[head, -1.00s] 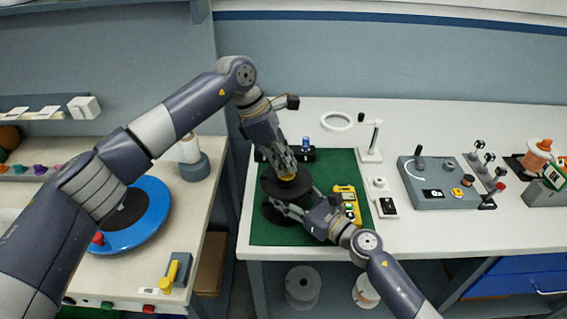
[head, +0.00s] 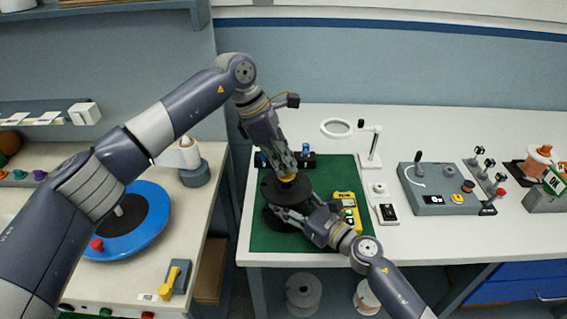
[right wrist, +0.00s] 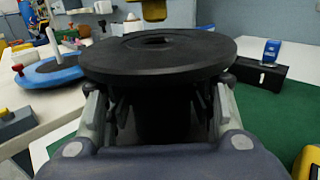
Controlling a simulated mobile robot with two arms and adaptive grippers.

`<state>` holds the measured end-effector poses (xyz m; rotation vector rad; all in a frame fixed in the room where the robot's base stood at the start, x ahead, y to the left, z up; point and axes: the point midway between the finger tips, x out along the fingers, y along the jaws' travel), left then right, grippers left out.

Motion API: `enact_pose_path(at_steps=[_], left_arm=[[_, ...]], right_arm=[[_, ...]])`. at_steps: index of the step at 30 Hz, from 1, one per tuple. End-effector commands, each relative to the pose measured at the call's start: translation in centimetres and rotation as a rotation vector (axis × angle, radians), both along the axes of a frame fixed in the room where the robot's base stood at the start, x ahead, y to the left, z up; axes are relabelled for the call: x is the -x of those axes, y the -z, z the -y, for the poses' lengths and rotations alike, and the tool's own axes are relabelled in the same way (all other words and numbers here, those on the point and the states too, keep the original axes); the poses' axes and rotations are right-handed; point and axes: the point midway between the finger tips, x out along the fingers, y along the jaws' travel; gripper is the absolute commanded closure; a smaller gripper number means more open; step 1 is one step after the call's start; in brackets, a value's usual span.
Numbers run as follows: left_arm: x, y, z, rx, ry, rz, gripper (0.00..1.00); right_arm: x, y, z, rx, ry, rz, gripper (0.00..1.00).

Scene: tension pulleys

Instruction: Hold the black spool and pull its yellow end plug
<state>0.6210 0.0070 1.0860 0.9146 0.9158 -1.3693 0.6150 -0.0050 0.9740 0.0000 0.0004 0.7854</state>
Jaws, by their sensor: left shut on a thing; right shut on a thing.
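The black spool (head: 270,190) stands over the green mat (head: 265,238). Its wide top flange (right wrist: 115,57) with a dark centre hole fills the middle of the right wrist view. My right gripper (head: 292,217) is shut on the spool's core below that flange; its fingers (right wrist: 160,115) show on both sides of the core. My left gripper (head: 287,172) is above the spool, shut on the yellow end plug (head: 288,178). The plug (right wrist: 153,10) hangs above the hole in the right wrist view, apart from the flange, its top cut off by the frame.
A yellow meter (head: 346,203) lies close to the right of the spool. A black block (head: 305,160) is behind it. A magnifier stand (head: 371,160) and a grey control box (head: 437,198) stand farther right. A blue disc (head: 150,225) is on the left table.

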Motion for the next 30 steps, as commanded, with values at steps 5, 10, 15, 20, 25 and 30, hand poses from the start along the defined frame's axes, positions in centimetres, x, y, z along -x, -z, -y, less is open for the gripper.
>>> enact_pose_path(at_steps=[5, 10, 15, 20, 25, 30], left_arm=[[0.0, 0.0, 0.0, 0.000, 0.000, 0.000, 1.00], [0.0, -0.3, 0.0, 0.000, 0.000, 0.001, 1.00], [-0.1, -1.3, 0.0, 0.000, 0.000, 0.003, 1.00], [0.0, -2.6, 0.0, 0.000, 0.000, 0.002, 1.00], [0.0, -3.8, 0.0, 0.000, 0.000, 0.002, 1.00], [0.0, -4.0, 0.0, 0.000, 0.000, 0.001, 1.00]], right_arm=[[0.0, 0.1, 0.0, 0.000, -0.001, -0.001, 0.79], [0.0, 0.1, 0.0, 0.000, -0.001, -0.001, 0.79], [0.0, 0.1, 0.0, 0.000, -0.001, -0.001, 0.79], [0.0, 0.1, 0.0, 0.000, -0.001, -0.001, 0.79], [0.0, 0.1, 0.0, 0.000, -0.001, -0.001, 0.79], [0.0, 0.1, 0.0, -0.001, -0.001, -0.002, 0.79]])
